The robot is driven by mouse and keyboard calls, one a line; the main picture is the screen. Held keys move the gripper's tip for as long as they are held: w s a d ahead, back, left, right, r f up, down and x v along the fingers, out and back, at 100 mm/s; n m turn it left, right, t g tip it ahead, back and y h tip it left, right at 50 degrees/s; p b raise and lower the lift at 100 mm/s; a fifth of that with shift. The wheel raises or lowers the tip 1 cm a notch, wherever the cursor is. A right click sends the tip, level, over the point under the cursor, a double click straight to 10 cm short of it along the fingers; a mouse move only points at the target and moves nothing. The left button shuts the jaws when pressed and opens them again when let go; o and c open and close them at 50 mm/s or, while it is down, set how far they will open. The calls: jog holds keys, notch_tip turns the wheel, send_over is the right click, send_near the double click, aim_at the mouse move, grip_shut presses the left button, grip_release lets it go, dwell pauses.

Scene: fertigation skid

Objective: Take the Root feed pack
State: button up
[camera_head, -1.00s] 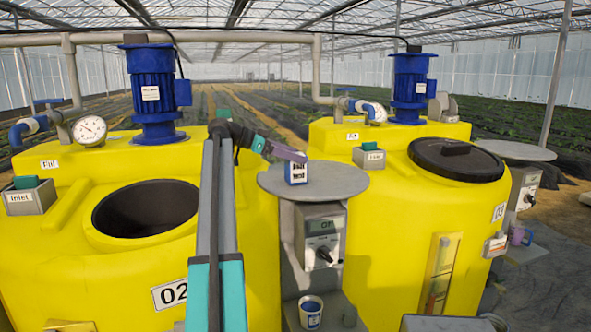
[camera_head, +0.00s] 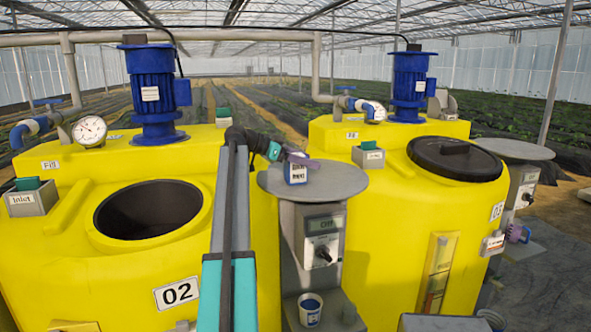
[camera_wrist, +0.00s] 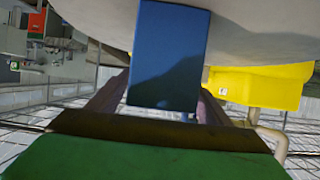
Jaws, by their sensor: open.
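A small blue and white pack (camera_head: 296,174) stands on the round grey stand top (camera_head: 340,182) between the two yellow tanks. Its label is too small to read with certainty. My gripper (camera_head: 297,158) is at the pack's upper end, with its purple-grey fingers open. In the wrist view the pack's plain blue face (camera_wrist: 168,50) fills the space between the open fingers (camera_wrist: 160,100). One finger shows on either side of it. I cannot tell whether either finger touches it.
Tank 02 (camera_head: 255,240) has an open round hatch at left. The right tank (camera_head: 385,210) has a black lid (camera_head: 455,158). A control box (camera_head: 324,238) hangs below the stand top, above a blue and white cup (camera_head: 310,310). The stand top's right side is clear.

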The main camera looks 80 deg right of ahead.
jog(key=c, duration=1.4)
jog(key=shift+r, duration=0.25)
jog(key=w+a+r+b, duration=0.4)
jog(key=w+a+b, duration=0.1)
jog(key=w+a, duration=0.5)
jog(key=shift+w+a+r, duration=0.35)
jog(key=shift+w+a, duration=0.05)
jog(key=shift+a, duration=0.5)
